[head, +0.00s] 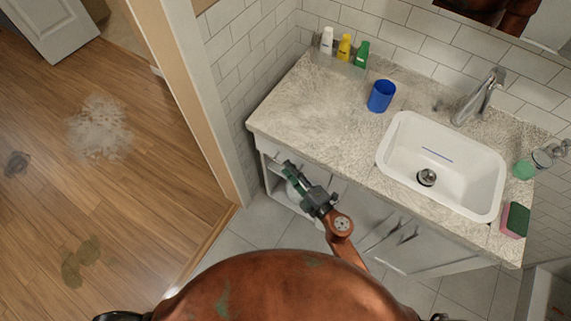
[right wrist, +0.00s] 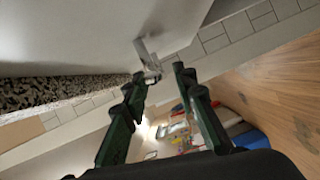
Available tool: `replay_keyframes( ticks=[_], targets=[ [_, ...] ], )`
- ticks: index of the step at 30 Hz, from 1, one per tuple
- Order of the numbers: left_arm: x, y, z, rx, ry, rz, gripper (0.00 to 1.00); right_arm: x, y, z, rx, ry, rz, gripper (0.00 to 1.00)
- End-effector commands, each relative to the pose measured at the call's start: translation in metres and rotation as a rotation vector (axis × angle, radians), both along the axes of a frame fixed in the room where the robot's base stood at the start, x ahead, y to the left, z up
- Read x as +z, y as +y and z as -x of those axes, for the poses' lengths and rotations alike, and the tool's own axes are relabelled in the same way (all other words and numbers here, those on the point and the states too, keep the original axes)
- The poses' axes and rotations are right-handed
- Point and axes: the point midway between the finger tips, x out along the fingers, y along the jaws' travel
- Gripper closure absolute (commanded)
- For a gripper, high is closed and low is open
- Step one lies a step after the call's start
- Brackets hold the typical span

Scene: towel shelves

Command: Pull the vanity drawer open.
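The vanity (head: 375,215) is white with a speckled stone top. In the right wrist view a white front panel (right wrist: 75,35), apparently the drawer's, carries a metal handle (right wrist: 147,52). My right gripper (head: 288,168) is beside the vanity's left front, just below the counter edge. In the right wrist view its two green-and-black fingers (right wrist: 157,76) are apart, with the handle's end near the gap between their tips. Whether they touch it I cannot tell. The drawer front is mostly hidden by the counter and gripper in the head view. My left gripper is not in view.
The counter (head: 325,115) holds several bottles (head: 344,46), a blue cup (head: 381,96), a white sink (head: 430,160), a soap dispenser (head: 535,162) and a sponge (head: 515,219). Cabinet doors (head: 400,250) with handles are at right. A door frame (head: 185,95) stands left; tiled floor (head: 240,235) is clear.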

Motion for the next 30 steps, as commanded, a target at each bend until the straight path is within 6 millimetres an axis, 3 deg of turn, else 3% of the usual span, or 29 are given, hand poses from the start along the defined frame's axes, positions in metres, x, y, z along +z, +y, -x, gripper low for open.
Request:
replay_keyframes(
  ticks=[6, 12, 16, 27, 30],
  targets=[
    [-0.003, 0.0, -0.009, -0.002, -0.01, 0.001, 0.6, -0.002, 0.014, -0.018, 0.0, 0.001, -0.001, 0.74],
    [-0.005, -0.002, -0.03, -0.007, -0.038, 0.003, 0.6, -0.003, 0.016, -0.021, 0.0, 0.001, 0.0, 0.74],
    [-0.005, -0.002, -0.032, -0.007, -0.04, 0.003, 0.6, -0.002, 0.016, -0.021, 0.0, 0.001, 0.0, 0.74],
    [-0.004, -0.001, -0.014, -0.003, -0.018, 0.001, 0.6, -0.002, 0.016, -0.02, -0.001, 0.001, 0.0, 1.0],
    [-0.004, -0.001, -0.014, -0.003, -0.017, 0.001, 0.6, -0.002, 0.016, -0.02, -0.001, 0.001, 0.0, 1.0]
  ],
)
